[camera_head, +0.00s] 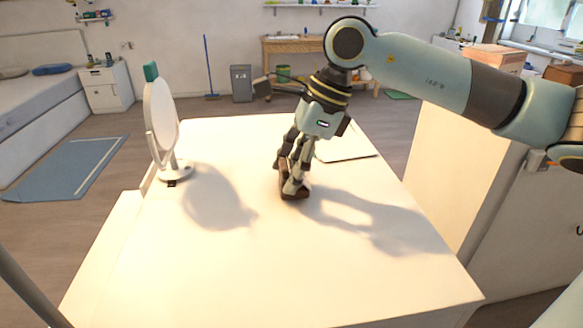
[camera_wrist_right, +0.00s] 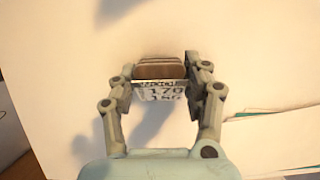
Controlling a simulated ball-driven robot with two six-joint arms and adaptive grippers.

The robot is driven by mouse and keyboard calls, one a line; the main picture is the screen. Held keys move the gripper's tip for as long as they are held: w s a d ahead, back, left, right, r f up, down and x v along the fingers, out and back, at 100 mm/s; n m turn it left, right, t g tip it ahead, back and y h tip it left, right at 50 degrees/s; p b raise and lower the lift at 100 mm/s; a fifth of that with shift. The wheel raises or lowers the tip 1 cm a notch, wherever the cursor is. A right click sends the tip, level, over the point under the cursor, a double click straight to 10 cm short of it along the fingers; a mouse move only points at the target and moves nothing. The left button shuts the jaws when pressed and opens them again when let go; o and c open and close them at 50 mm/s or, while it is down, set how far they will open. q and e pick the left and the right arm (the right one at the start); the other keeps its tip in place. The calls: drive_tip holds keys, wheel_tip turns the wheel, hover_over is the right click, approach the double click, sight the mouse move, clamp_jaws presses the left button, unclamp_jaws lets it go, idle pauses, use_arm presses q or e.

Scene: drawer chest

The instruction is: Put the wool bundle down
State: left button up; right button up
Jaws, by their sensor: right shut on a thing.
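The wool bundle (camera_head: 294,194) is a small dark brown block at the fingertips of my right gripper (camera_head: 290,180), low over the white top in the head view. In the right wrist view the bundle (camera_wrist_right: 160,68) shows brown, with a pale printed label reading wool and numbers. The fingers of my right gripper (camera_wrist_right: 160,86) are on either side of it and shut on it. The bundle is at or very near the surface; I cannot tell if it touches. My left gripper is not in view.
The white top (camera_head: 230,270) is mostly clear in front. A flat, dark-edged sheet (camera_head: 350,150) lies behind the gripper.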

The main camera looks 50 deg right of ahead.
sight(307, 181)
drive_tip(key=o, duration=0.8)
drive_tip(key=shift+f, duration=0.15)
drive_tip(key=o, duration=0.5)
drive_tip(key=shift+r, duration=0.25)
drive_tip(key=p+v, duration=0.1)
drive_tip(key=v, duration=0.5)
drive_tip(key=shift+s+d+r, duration=0.15)
drive_tip(key=shift+r, duration=0.15)
drive_tip(key=shift+p+v, duration=2.6)
drive_tip(key=shift+p, duration=1.1)
